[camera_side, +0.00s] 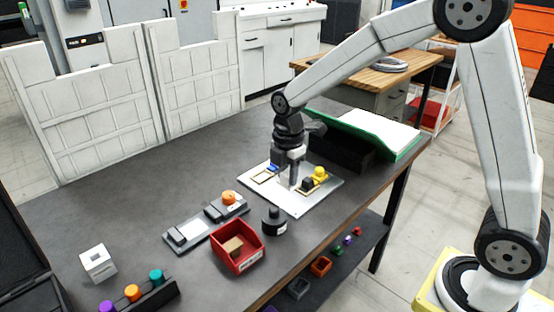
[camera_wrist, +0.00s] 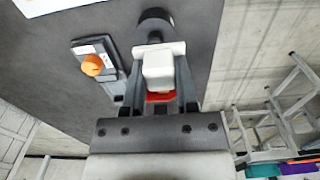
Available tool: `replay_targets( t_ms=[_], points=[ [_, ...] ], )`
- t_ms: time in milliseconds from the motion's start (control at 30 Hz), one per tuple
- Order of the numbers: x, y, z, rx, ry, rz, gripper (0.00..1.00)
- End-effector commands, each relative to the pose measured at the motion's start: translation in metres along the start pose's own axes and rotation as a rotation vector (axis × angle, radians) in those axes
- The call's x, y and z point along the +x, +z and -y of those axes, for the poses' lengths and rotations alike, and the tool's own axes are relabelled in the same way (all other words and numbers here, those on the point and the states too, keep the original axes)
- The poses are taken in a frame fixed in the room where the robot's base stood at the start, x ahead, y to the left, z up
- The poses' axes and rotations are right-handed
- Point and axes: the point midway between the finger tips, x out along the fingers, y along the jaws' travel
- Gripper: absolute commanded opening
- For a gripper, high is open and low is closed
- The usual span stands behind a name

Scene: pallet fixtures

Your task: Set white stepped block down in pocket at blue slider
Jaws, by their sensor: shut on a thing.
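My gripper (camera_side: 293,180) points down over the pale fixture plate (camera_side: 310,199) in the side view. In the wrist view, my gripper (camera_wrist: 161,82) is shut on the white stepped block (camera_wrist: 158,68), which sits between the two fingers. In the side view the block is too small and too covered by the fingers to make out. The blue slider (camera_side: 273,168) is on the plate just left of my gripper, beside a tan-framed pocket (camera_side: 264,177). I cannot tell the block's height above the plate.
A yellow knob (camera_side: 320,172) and dark clamp stand right of my gripper on the plate. A black cylinder (camera_side: 273,221), red bin (camera_side: 238,250) and orange-knobbed fixture (camera_side: 229,198) stand nearby. A green-edged tray (camera_side: 375,135) lies behind.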

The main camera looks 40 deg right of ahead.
Motion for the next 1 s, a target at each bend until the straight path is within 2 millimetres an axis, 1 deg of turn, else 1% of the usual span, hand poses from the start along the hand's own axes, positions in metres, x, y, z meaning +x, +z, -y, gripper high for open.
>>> replay_targets(
  t_ms=[167, 367, 700, 1000],
  points=[
    [0.001, 0.003, -0.010, 0.062, 0.000, 0.000, 0.00],
    [0.002, 0.009, -0.034, 0.220, -0.001, 0.000, 0.00],
    [0.009, 0.027, -0.086, 0.614, -0.001, 0.001, 0.00],
    [0.019, 0.046, -0.127, 0.970, -0.002, 0.002, 0.00]
  ],
)
